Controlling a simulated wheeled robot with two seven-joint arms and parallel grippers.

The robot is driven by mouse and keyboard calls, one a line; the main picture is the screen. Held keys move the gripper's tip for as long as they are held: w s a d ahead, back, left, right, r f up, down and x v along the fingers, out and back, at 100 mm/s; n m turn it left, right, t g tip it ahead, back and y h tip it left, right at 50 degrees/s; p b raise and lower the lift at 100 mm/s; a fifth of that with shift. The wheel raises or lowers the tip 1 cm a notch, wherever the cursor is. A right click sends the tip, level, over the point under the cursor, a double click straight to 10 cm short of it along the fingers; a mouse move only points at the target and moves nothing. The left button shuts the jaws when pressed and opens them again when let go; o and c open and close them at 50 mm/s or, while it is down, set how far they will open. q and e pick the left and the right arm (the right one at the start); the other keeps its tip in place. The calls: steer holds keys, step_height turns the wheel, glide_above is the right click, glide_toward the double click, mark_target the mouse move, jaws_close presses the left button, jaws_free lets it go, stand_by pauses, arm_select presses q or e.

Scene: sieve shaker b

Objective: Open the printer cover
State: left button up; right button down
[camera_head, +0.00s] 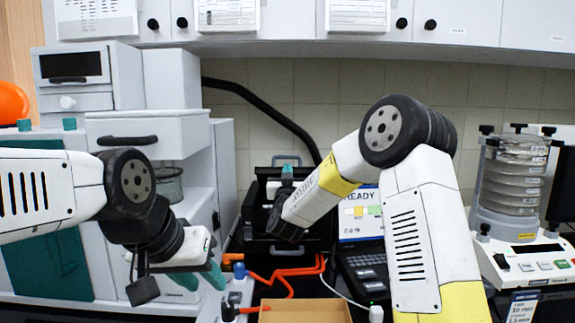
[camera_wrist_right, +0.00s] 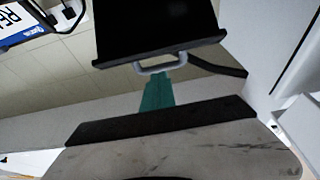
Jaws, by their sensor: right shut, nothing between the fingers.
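The black printer (camera_head: 256,215) stands at the middle of the bench, partly hidden by my right arm. A black panel that looks like its cover (camera_wrist_right: 155,28) fills the top of the right wrist view, with a grey loop handle (camera_wrist_right: 158,66) on its edge. My right gripper (camera_wrist_right: 157,84) has its teal fingers shut and empty, with the tips at or very near the handle. It also shows in the head view (camera_head: 287,173) by the printer's top. I cannot tell how far the cover is raised. My left gripper (camera_head: 199,278) is open and empty, left of the printer.
A screen reading READY (camera_head: 361,226) and a dark keypad unit (camera_head: 366,272) stand right of the printer. Orange cables (camera_head: 290,272) and a cardboard box (camera_head: 305,312) lie in front. A sieve shaker (camera_head: 515,200) stands at far right, white cabinets (camera_head: 150,130) at left.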

mark_target(287, 158)
steer(key=shift+x, duration=2.35)
